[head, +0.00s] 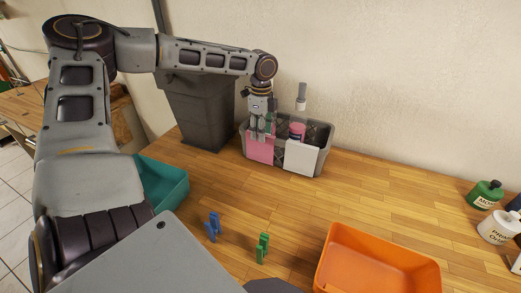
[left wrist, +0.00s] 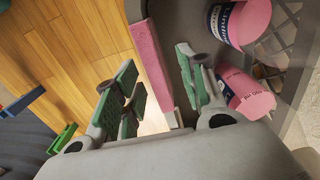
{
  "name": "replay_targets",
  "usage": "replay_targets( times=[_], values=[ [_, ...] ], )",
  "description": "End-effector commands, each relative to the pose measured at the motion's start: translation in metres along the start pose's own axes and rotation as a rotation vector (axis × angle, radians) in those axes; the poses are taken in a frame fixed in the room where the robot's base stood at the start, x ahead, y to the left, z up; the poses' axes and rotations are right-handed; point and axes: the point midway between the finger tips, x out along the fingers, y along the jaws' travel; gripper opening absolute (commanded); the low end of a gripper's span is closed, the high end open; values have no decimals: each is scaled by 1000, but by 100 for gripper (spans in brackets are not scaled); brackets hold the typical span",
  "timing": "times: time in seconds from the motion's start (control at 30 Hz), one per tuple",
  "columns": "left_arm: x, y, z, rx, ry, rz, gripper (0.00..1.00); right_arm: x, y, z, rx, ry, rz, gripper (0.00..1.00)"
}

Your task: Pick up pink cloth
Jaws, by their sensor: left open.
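The pink cloth (head: 260,149) hangs over the front wall of a grey caddy (head: 318,133), at its left part. My left gripper (head: 262,128) points down over the cloth's top edge. In the left wrist view, the fingers (left wrist: 158,88) with green pads are open and apart. The cloth (left wrist: 149,60) shows as a pink strip over the caddy rim between the two fingers, with gaps visible at the sides. My right gripper is not in view.
A white cloth (head: 301,158) hangs beside the pink one. Pink containers (left wrist: 240,22) stand inside the caddy, close to one finger. A dark grey bin (head: 203,110) stands left. Blue (head: 213,227) and green (head: 262,248) pegs, a teal bin (head: 163,183) and an orange tray (head: 380,265) are nearer.

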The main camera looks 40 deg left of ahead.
Motion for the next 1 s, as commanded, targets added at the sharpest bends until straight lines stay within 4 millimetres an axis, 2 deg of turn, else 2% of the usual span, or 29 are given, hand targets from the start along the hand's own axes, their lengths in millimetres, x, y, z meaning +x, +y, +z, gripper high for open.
replay_targets(
  times=[0.17, 0.43, 0.97, 1.0],
  values=[
    [17, 3, 1, 1, 0, 2, 41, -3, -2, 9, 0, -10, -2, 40],
    [43, 4, 1, 1, -1, 1, 41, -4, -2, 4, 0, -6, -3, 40],
    [47, 4, 1, 0, 0, 1, 41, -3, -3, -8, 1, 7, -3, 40],
    [47, 4, 1, 0, 0, 1, 38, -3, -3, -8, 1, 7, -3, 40]
  ],
)
